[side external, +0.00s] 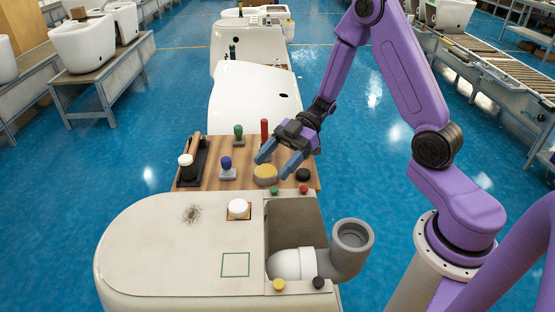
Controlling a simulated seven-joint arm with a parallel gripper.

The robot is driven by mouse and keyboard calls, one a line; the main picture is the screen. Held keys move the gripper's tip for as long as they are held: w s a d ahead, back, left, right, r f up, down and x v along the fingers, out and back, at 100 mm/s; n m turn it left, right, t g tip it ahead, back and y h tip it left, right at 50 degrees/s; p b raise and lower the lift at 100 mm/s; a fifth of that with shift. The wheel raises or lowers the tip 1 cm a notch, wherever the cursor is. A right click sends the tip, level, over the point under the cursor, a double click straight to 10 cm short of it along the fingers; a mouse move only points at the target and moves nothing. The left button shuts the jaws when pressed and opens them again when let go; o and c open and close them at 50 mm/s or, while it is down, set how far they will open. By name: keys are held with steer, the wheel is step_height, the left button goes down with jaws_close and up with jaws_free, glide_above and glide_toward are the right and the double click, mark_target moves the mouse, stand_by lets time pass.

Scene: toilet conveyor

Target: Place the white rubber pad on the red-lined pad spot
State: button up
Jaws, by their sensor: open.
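A round white piece (237,207), likely the white rubber pad, sits on the beige ceramic top. A small brown-edged square (238,217) shows under it; I cannot tell whether this is the red-lined spot. A green-lined square (235,265) is empty, nearer the front. My gripper (279,160) has its blue fingers apart and pointing down, with nothing seen between them. It is over the wooden board, beyond and right of the white piece, close to a tan round disc (265,175).
The wooden board (205,182) holds a green stamp (239,135), a blue stamp (227,168), a red cylinder (264,132) and a black holder (190,168). Small coloured knobs rim the opening with the grey pipe elbow (352,245). The ceramic top's left part is clear except a dark smudge (191,214).

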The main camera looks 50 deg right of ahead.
steer(key=w+a+r+m+t+h, duration=0.1)
steer(key=w+a+r+t+h, duration=0.15)
steer(key=w+t+h, duration=0.2)
steer(key=s+d+r+m+g+h, duration=0.1)
steer(key=s+d+m+g+h, duration=0.1)
steer(key=s, duration=1.2)
steer(key=s+d+r+m+g+h, duration=0.2)
steer(key=s+h, duration=0.4)
steer(key=s, duration=0.8)
steer(key=shift+s+d+r, duration=0.15)
steer(key=shift+d+r, duration=0.15)
steer(key=shift+d, duration=0.6)
